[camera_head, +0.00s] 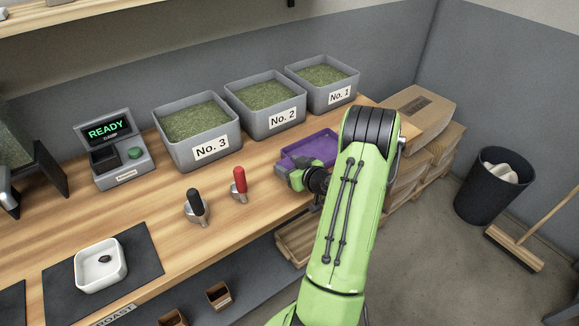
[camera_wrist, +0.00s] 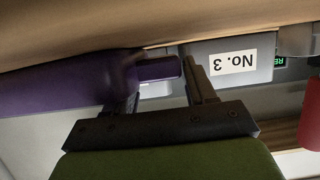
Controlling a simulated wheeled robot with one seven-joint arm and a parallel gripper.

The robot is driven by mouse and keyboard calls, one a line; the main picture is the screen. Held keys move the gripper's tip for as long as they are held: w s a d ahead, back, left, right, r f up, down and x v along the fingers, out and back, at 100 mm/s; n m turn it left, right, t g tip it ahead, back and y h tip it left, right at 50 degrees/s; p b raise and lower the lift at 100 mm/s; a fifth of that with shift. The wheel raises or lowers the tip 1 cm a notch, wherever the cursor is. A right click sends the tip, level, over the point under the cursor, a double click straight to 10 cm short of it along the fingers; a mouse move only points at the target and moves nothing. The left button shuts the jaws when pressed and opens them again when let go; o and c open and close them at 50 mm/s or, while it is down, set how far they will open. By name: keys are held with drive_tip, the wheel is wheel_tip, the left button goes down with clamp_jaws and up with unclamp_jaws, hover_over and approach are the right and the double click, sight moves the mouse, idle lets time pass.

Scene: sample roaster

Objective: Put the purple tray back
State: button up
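The purple tray (camera_head: 310,149) lies at the right end of the wooden bench, in front of the No. 1 and No. 2 bins; my arm hides part of it. My gripper (camera_head: 291,174) is at its near side. In the wrist view, which is upside down, the tray (camera_wrist: 60,88) fills the left side. A short purple tab (camera_wrist: 158,69) sticks out from it between the fingers of my gripper (camera_wrist: 163,72). The fingers are partly closed and the tab about fills the gap, so they look shut on it. The tray looks low over or on the bench.
Grey bins No. 1 (camera_head: 341,96), No. 2 (camera_head: 284,117) and No. 3 (camera_head: 211,150) stand along the back.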

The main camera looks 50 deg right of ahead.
drive_tip(key=o, duration=0.3)
drive_tip(key=shift+o, duration=0.2)
drive_tip(key=shift+r, duration=0.1)
